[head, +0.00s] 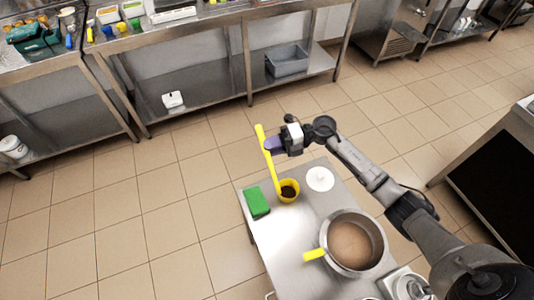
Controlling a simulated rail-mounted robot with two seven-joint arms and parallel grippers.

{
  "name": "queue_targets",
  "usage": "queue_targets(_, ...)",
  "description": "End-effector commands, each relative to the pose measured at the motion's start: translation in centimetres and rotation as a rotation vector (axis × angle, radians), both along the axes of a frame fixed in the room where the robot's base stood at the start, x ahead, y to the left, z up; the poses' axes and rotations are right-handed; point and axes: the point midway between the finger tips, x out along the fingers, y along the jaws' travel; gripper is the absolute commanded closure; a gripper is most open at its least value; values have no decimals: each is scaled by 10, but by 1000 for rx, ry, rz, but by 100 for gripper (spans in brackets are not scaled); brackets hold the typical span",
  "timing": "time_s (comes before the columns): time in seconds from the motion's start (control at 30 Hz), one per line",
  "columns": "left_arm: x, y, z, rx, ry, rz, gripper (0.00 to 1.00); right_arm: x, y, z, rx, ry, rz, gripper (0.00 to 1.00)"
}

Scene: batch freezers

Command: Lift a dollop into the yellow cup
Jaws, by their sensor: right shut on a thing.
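The yellow cup (291,183) stands on the small steel table, near its far end, with a dark interior. My right gripper (271,146) is shut on a long yellow utensil (271,170), high on its handle. The utensil slants down, and its lower end meets the left side of the cup. I cannot tell whether that end is inside the cup or just in front of it, and I see no dollop on it. A large steel pot (352,242) with a light brown mass stands nearer on the same table. My left gripper is not in view.
A green block (257,202) lies left of the cup, and a white round lid-like thing (320,179) lies to its right. A yellow handle (314,254) sticks out over the pot's left rim. The table's left front is bare.

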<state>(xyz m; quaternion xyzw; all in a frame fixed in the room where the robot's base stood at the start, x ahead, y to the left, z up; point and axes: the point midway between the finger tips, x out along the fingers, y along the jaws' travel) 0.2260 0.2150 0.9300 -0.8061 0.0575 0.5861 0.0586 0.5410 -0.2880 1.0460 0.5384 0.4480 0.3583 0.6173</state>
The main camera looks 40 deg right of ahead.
Motion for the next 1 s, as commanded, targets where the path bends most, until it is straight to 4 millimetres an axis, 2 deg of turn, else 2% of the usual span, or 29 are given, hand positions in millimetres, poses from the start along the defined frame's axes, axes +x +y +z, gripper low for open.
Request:
queue_targets(0.03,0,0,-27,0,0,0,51,4,-7,-27,-3,2,4,100)
queue_targets(0.1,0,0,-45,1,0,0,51,8,-15,-44,-3,1,11,100)
queue_targets(0.3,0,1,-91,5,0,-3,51,17,-39,-87,-3,0,25,100)
queue_targets(0.5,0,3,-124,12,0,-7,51,24,-60,-116,-2,0,32,100)
queue_targets(0.8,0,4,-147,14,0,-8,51,28,-76,-134,-2,0,34,100)
queue_targets(1.0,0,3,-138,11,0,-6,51,29,-78,-130,-39,8,33,100)
